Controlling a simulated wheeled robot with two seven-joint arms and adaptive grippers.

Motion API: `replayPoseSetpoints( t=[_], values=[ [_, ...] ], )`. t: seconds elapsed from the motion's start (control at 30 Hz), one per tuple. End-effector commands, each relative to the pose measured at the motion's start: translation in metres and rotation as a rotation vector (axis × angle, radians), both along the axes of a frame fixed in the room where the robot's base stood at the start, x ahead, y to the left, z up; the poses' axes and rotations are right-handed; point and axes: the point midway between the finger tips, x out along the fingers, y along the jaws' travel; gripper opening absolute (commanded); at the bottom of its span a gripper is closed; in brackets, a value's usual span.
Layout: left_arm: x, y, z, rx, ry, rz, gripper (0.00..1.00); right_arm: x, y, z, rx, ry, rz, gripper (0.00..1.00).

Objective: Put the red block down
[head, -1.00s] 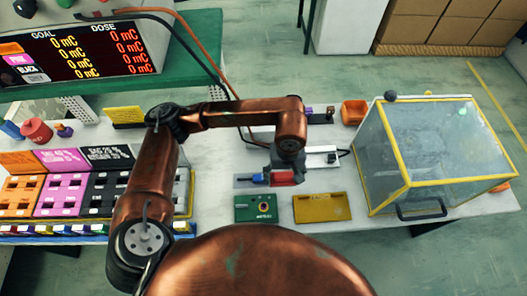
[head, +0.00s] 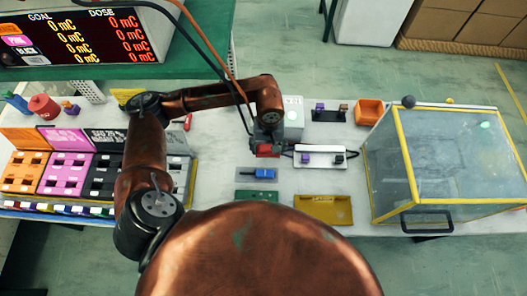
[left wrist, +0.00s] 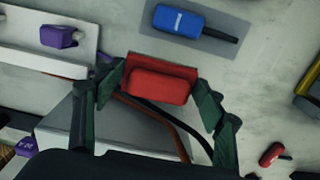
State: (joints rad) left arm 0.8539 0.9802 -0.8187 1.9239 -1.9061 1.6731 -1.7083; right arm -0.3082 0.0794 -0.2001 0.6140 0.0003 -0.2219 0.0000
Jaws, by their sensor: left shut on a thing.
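My left gripper (left wrist: 160,88) is shut on the red block (left wrist: 158,84), with a green finger on each side of it in the left wrist view. In the head view the red block (head: 267,150) shows under my left gripper, left of the white plate with purple pieces (head: 321,149). It appears held above the table; the exact gap cannot be told. A blue block (head: 262,174) lies on a grey pad (head: 243,173) nearer to me. It also shows in the left wrist view (left wrist: 180,21). My right gripper is not in view.
A grey-white box (head: 293,118) stands just behind my left gripper. A green board (head: 250,198) and a yellow tray (head: 322,210) lie in front. A glass case (head: 440,165) stands at the right. A small red item (head: 187,122) lies left. Cables hang near the gripper.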

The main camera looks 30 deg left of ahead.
Motion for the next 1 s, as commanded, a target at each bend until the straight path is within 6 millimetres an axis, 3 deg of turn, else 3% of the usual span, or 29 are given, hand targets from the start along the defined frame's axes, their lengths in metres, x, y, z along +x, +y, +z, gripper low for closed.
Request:
replayPoseSetpoints(
  t=[0.27,0.57,0.97,1.0],
  values=[
    [0.004,0.016,-0.02,-0.001,0.0,0.0,0.24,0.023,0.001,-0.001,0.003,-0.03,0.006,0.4],
    [0.005,0.022,-0.056,-0.002,0.001,0.001,0.24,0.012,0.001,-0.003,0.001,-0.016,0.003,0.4],
    [0.006,0.022,-0.062,0.0,-0.001,-0.001,0.24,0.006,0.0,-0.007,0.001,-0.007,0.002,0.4],
    [0.006,0.022,-0.062,0.0,-0.001,0.0,0.66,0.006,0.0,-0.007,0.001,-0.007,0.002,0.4]
  ],
)
